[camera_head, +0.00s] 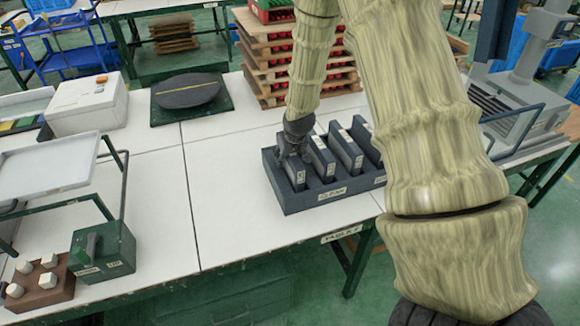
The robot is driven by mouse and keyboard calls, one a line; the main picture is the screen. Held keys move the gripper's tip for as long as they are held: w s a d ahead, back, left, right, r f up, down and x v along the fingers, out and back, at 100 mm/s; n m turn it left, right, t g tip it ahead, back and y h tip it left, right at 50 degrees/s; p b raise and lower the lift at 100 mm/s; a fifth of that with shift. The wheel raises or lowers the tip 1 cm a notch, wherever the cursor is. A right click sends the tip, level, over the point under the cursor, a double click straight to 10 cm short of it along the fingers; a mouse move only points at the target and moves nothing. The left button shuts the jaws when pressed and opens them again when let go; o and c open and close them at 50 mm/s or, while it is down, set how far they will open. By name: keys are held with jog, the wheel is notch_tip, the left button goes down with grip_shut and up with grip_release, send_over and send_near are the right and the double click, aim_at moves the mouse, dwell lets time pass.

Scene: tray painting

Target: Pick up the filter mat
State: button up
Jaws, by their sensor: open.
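A dark grey rack (330,194) with a white label on its front stands on the white table. It holds several upright, flat, dark slabs in a row, which look like filter mats. The leftmost filter mat (290,172) has a white label on its end. My gripper (290,153) points down at the top of this leftmost mat, with its jaws open. The jaws are dark and small in view, so I cannot tell whether they touch the mat or straddle it. My arm hides the right part of the rack.
A stack of wooden trays with red items (268,62) stands behind the rack. A round dark disc (188,90) lies on a green base at the back. A white box (88,107), a tilted white tray (50,168) and a green box (104,252) are left. The table's middle is clear.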

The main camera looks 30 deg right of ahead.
jog(key=shift+c, duration=0.4)
jog(key=c, duration=0.9)
